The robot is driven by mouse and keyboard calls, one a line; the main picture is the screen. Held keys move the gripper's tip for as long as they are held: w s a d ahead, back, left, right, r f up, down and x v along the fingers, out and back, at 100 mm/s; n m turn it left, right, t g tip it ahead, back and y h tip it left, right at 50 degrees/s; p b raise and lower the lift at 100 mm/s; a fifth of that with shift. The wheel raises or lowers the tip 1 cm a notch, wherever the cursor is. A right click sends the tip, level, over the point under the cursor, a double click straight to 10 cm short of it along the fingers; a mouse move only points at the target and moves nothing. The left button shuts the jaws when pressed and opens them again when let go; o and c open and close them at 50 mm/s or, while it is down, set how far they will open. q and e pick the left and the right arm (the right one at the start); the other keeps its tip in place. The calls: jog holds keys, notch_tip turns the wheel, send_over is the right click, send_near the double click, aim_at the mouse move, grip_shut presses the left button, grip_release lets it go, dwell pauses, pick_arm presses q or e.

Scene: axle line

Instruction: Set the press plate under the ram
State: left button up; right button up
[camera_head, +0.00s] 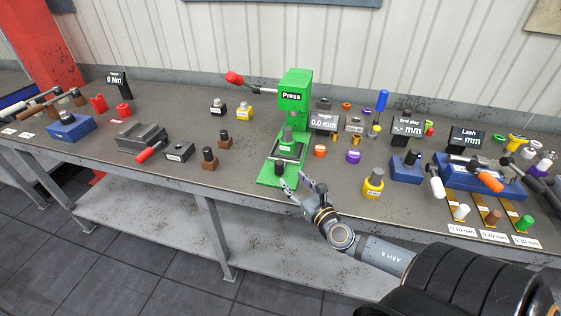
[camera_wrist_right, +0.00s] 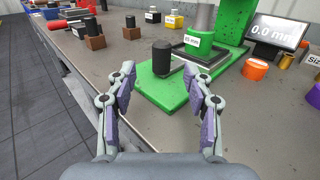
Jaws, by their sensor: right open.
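The green press (camera_head: 294,95) stands mid-bench, its base (camera_wrist_right: 165,92) reaching toward me. A dark plate (camera_wrist_right: 178,50) with a raised rim and a black upright knob (camera_wrist_right: 162,58) lies on the base, below the grey ram (camera_wrist_right: 203,18); I cannot tell whether it is fully seated. A label reading "15 mm" shows just under the ram. My right gripper (camera_head: 296,186) is open at the base's front edge. In the right wrist view its fingers (camera_wrist_right: 160,80) stand either side of the knob's line, short of it and apart from it. My left gripper is not in view.
The press's red-tipped lever (camera_head: 250,84) reaches left. A readout (camera_head: 324,122) stands just right of the press. An orange ring (camera_head: 319,151), a purple ring (camera_head: 353,156) and a yellow part (camera_head: 373,184) lie to the right. Two brown-based black pegs (camera_head: 209,158) stand left.

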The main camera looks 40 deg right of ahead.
aim_at(282, 165)
jog(key=shift+w+d+r, duration=0.15)
jog(key=shift+w+d, duration=0.25)
jog(key=shift+w+r+p, duration=0.1)
jog(key=shift+w+p, duration=0.3)
jog(key=shift+w, duration=0.5)
jog(key=w, duration=0.3)
jog(key=w+p, duration=0.1)
jog(key=w, duration=0.3)
jog(key=shift+w+d+f, duration=0.1)
jog(key=shift+d+f, duration=0.05)
jog(key=shift+f, duration=0.05)
jog(key=shift+w, duration=0.15)
jog(key=shift+c, duration=0.3)
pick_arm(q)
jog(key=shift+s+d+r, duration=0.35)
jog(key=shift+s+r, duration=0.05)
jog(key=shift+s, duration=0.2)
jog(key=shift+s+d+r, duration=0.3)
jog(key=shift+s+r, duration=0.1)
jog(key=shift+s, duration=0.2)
pick_arm(e)
grip_shut()
